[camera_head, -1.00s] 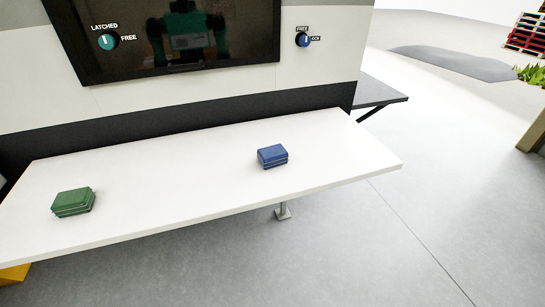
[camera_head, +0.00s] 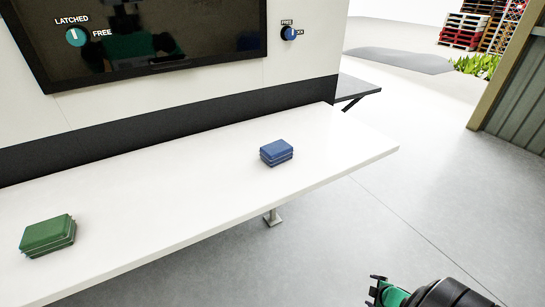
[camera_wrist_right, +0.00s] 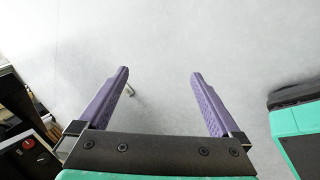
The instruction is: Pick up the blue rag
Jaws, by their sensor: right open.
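The blue rag (camera_head: 277,153), a small folded stack, lies on the white shelf (camera_head: 190,165) toward its right end. A green folded rag (camera_head: 47,236) lies on the same shelf at the left. My right gripper (camera_wrist_right: 160,75) is open and empty in the right wrist view, its two purple fingers spread over grey floor. In the head view, part of my right arm (camera_head: 430,294) shows at the bottom right, apart from the shelf and well away from the blue rag. My left gripper is not in view.
A support foot (camera_head: 272,218) stands under the shelf.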

